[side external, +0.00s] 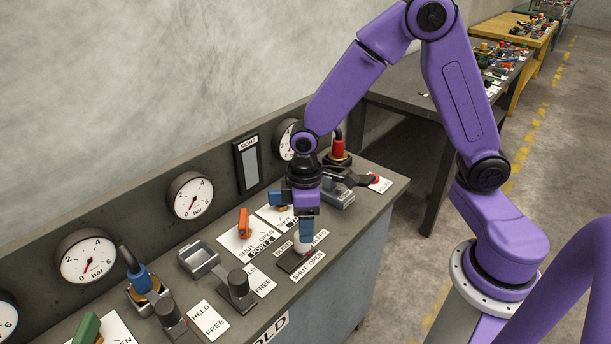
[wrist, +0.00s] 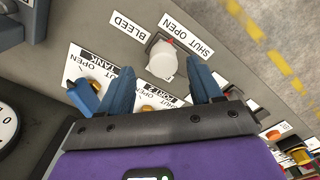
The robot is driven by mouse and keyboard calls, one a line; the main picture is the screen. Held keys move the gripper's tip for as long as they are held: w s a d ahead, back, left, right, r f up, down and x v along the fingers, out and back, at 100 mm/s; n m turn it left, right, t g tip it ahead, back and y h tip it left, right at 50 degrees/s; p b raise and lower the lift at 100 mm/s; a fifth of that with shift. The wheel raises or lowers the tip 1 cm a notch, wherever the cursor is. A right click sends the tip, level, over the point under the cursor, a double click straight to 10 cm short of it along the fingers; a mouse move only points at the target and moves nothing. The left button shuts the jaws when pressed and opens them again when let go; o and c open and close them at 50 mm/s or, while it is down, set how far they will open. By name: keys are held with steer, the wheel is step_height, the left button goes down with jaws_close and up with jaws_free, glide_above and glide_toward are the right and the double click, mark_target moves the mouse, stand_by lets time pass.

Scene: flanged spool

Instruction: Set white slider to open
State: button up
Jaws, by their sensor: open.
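The white slider (wrist: 162,62) has a pale round knob on a small dark base, between a BLEED label (wrist: 129,26) and a SHUT OPEN label (wrist: 187,37). In the side view its white knob (side external: 302,248) shows just under my gripper (side external: 306,235), and the dark base (side external: 289,263) shows to its lower left. My gripper points down with its blue fingers open, one on each side of the knob in the wrist view. I see no clear grip on it. The fingers partly hide the knob in the side view, and its exact place along the track is hard to judge.
An orange lever (side external: 244,223) on a SHUT/OPEN plate stands to the left. A dark handle (side external: 238,287) stands by the HELD/FREE plates. A grey tray (side external: 198,259), gauges (side external: 189,196) and a red-topped knob (side external: 338,150) are also on the bench. The bench's front edge is close to the slider.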

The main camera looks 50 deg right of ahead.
step_height(320, 180, up, 13)
stand_by(0.4)
steer(key=shift+d+f, duration=0.1)
steer(key=s+d+f+n, duration=0.1)
steer(key=s+d, duration=0.1)
steer(key=s, duration=0.8)
steer(key=s+d+n, duration=0.2)
steer(key=s+d, duration=0.1)
steer(key=s, duration=0.6)
steer(key=shift+s+f+n, duration=0.3)
steer(key=shift+s+f, duration=0.1)
